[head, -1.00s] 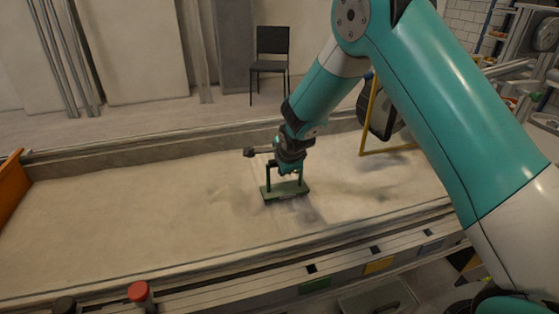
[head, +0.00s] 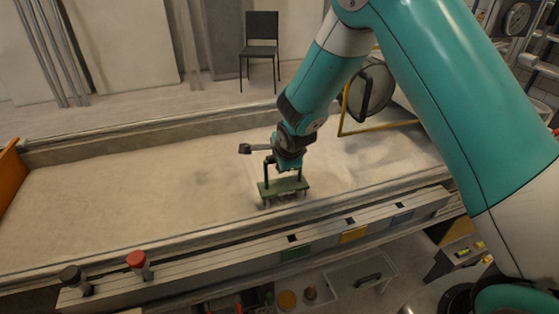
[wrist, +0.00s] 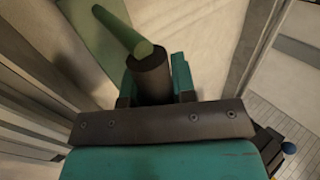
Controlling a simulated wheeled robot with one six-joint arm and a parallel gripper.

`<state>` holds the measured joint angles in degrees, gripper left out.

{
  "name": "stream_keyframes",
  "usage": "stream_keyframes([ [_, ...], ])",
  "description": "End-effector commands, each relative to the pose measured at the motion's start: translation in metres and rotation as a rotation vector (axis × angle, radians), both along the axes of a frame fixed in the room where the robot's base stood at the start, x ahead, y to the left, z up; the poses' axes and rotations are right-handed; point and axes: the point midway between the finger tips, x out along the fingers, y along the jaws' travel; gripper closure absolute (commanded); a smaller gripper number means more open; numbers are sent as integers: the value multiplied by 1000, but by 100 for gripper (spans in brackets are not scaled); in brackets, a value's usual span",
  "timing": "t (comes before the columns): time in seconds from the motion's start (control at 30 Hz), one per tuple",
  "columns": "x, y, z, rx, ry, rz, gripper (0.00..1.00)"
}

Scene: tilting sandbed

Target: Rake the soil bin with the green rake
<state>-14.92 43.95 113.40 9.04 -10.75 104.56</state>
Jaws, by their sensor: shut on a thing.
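The green rake (head: 283,187) stands in the soil bin (head: 110,193), its head upright at the sand surface with short tines along its lower edge. My gripper (head: 287,162) is over the rake and shut on its handle. In the wrist view the green handle (wrist: 118,30) runs into a dark round grip (wrist: 150,76) at my gripper (wrist: 155,95). The fingertips are mostly hidden there. The rake is close to the bin's near wall. Whether the tines are sunk into the sand or just touch it is hard to tell.
The near ledge carries a red knob (head: 137,260) and a black knob (head: 72,276). An orange panel (head: 10,182) closes the left end. A yellow frame (head: 380,128) stands at the bin's right part. The left half of the sand is clear.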

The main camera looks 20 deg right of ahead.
Motion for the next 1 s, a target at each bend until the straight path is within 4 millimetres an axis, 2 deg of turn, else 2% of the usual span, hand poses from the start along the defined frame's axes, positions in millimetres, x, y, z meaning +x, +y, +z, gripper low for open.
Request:
stream_keyframes([
  [0.03, 0, 5, 12, 1, -1, 7, 100],
  [0.5, 0, 0, 69, 1, -1, 2, 100],
  [0.73, 0, -3, 84, 0, 1, -2, 100],
  [1.0, 0, -3, 87, 1, 1, -3, 100],
])
